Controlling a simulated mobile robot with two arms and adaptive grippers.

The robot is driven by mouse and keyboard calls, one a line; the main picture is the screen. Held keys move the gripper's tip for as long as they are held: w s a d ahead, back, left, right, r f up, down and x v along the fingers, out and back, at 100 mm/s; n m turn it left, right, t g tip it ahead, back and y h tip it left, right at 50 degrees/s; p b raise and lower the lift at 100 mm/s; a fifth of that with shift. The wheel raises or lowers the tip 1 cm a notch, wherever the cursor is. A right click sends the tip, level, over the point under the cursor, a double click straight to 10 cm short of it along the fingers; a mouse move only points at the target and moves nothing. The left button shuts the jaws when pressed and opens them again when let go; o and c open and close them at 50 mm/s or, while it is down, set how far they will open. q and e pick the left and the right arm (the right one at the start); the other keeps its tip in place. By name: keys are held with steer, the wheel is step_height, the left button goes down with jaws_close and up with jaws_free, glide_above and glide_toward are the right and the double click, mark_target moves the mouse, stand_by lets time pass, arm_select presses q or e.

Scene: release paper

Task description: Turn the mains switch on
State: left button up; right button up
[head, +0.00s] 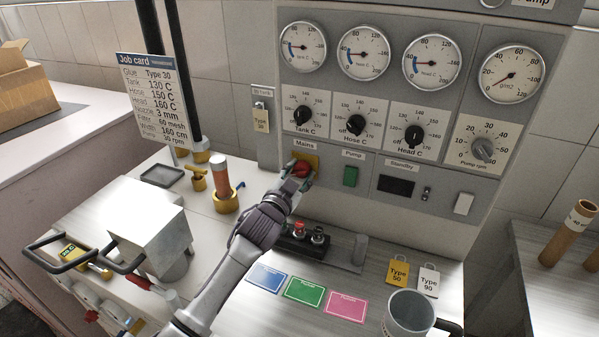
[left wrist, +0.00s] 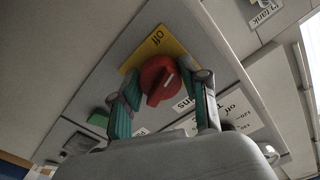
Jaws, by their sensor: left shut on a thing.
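The mains switch is a red rotary knob (head: 303,167) on a yellow plate, under the "Mains" label (head: 305,145) on the grey control panel. In the left wrist view the red knob (left wrist: 158,80) has a short white mark, and the yellow plate (left wrist: 160,50) shows the word "off". My left gripper (head: 300,177) reaches up to the panel and is shut on the red knob. In the left wrist view its teal-padded fingers (left wrist: 160,98) lie on either side of the knob. My right gripper is not in view.
A green pump switch (head: 350,176) is just right of the knob. Temperature dials (head: 356,125) and gauges (head: 364,51) are above. Below stand a small black block with red and black knobs (head: 304,237), coloured cards (head: 303,288) and a metal cup (head: 409,312). A job card (head: 152,97) stands left.

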arm_select(q)
steer(key=m, duration=0.5)
steer(key=shift+m+p, duration=0.3)
steer(key=m, duration=0.4)
steer(key=shift+r+p, duration=0.1)
steer(key=shift+p, duration=0.2)
steer(key=shift+m, duration=1.4)
steer(key=o, duration=1.1)
steer(key=shift+o, duration=0.2)
steer(key=v, duration=1.2)
